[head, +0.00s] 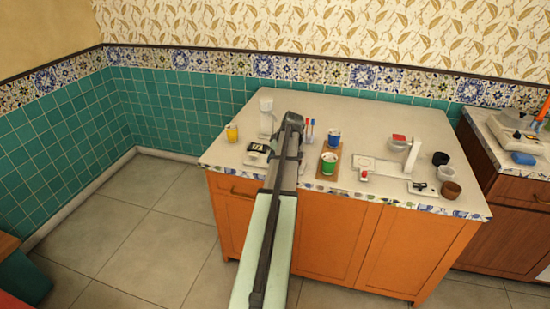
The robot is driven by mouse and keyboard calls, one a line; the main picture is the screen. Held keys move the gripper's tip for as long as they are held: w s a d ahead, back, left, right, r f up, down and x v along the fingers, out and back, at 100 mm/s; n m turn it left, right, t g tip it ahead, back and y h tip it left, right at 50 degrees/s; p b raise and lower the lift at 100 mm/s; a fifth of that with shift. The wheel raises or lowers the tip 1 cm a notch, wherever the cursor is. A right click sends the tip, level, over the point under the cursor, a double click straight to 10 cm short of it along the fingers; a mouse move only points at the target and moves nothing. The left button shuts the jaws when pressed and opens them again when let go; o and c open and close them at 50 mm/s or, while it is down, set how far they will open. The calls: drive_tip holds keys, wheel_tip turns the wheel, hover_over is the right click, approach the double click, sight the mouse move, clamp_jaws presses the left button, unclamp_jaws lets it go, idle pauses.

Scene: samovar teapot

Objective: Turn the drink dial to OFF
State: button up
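I cannot pick out the drink dial or its OFF mark for certain at this size. A small black-and-white device (257,154) lies on the counter just left of my arm. A white plate with a small red-topped part (364,176) lies right of the middle, and a white plate with small black parts (422,187) lies near the front right. My arm reaches from the bottom over the counter, and its end with my gripper (293,119) is above the left half. The fingers are too small and hidden to tell if they are open.
A yellow cup (232,133) and a white container (266,115) stand at left. A black cup (440,158) and brown bowl (451,190) stand at right. The counter's back (375,112) is clear.

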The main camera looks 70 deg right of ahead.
idle(0.5)
drive_tip(key=o, duration=1)
drive_tip(key=v, duration=1.3)
drive_tip(key=shift+s+r, duration=0.15)
drive_tip(key=shift+r, duration=0.2)
